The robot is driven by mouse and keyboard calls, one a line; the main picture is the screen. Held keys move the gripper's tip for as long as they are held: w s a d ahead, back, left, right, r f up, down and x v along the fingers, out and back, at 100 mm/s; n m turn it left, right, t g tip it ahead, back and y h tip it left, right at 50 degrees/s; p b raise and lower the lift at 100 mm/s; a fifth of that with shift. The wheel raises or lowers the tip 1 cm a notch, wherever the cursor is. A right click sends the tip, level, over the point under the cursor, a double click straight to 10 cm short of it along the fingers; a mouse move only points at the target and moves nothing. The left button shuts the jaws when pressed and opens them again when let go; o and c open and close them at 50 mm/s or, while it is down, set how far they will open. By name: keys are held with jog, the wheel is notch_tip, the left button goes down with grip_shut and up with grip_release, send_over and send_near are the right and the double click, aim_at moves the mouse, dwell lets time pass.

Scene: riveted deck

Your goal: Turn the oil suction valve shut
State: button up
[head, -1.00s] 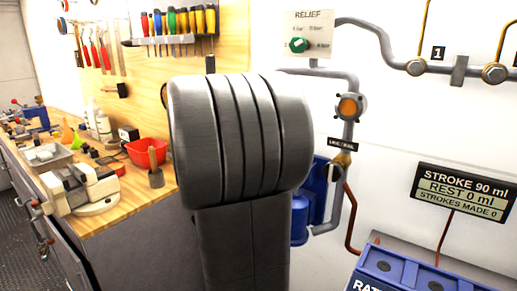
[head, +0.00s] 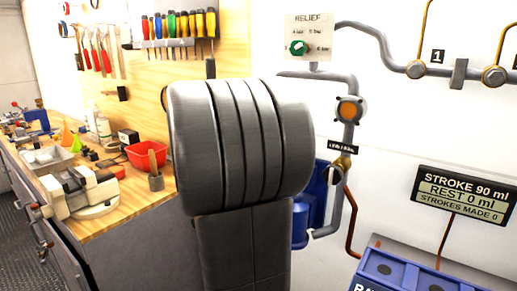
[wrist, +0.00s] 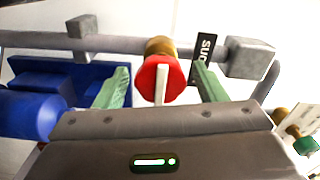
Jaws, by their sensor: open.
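The suction valve's red knob (wrist: 160,80) shows in the wrist view, with a pale bar across its face standing near upright in the picture. It sits on a brass fitting (wrist: 161,47) on a grey pipe (wrist: 125,42). A black label (wrist: 204,52) beside it reads "SUC", the rest hidden. My gripper (wrist: 163,72) is open, with one green finger on each side of the knob. The right finger overlaps the label's lower end. A gap shows between each finger and the knob. The head view does not show the knob or my gripper; my arm blocks its middle.
Blue equipment (wrist: 50,85) lies left of the fingers in the wrist view, and a grey pipe bracket (wrist: 248,58) lies right. The head view shows a relief dial (head: 297,48), an orange-faced fitting (head: 349,109), a stroke display (head: 462,196) and a cluttered workbench (head: 130,205).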

jog(key=v, duration=1.3)
jog(key=shift+s+a, duration=0.2)
jog(key=shift+s, duration=0.1)
jog(key=x, duration=1.4)
jog(key=shift+s+a, duration=0.1)
